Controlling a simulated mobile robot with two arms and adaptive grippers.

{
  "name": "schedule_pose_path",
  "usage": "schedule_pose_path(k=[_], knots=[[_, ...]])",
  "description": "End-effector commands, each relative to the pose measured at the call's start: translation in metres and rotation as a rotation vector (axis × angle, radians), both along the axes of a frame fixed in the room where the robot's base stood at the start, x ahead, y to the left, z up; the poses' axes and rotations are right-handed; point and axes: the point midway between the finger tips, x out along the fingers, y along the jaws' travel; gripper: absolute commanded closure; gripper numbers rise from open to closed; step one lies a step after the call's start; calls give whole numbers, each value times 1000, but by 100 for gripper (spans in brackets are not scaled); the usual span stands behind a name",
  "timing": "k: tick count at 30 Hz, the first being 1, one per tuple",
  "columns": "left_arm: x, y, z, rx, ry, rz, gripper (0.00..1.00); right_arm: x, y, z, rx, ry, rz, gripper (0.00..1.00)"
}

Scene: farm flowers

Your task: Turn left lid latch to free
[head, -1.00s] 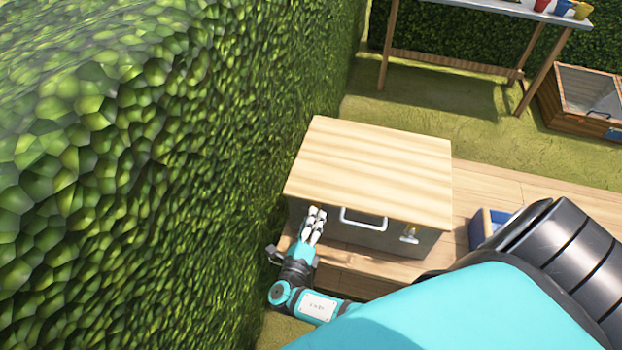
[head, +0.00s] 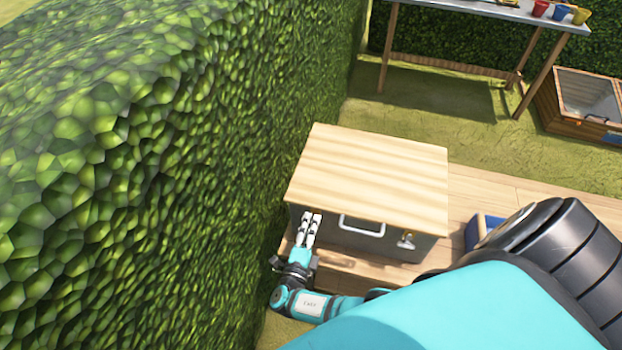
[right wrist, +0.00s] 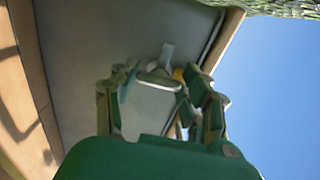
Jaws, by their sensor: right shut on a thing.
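The wooden-lidded box (head: 370,175) stands on the planks with its grey front facing me. My right gripper (head: 311,217) is at the left end of that front, just below the lid's edge. In the right wrist view, the gripper (right wrist: 160,82) has its fingers on both sides of the small grey left lid latch (right wrist: 166,56) and is shut on it. A yellow piece (right wrist: 179,74) shows beside the latch, partly hidden by a finger. In the head view the fingers hide this latch. The right lid latch (head: 406,240) hangs on the front's right part. My left gripper is not in view.
A metal handle (head: 362,227) sits mid-front on the box. A green hedge (head: 200,170) rises close on the left. A blue crate (head: 480,228) stands right of the box. Behind are a table (head: 480,12) with pots and a wooden glass-topped box (head: 588,97).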

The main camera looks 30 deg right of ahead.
Motion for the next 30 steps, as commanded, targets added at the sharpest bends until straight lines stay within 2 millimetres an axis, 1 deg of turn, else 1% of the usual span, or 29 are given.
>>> schedule_pose_path(k=[9, 10, 15, 24, 26, 30], knots=[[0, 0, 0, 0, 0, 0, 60, 0, 0, 0, -3, 2, 1, 85], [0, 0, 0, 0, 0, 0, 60, 0, 0, 0, -3, 2, 1, 51], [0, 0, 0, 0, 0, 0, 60, 0, 0, 0, -2, 1, 1, 29], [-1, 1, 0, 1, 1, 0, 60, -1, 1, 0, -1, 1, 1, 29], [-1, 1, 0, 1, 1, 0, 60, -4, 5, -1, 0, 1, 1, 29], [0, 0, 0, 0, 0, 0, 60, -18, 22, -1, 2, 3, 2, 29]])
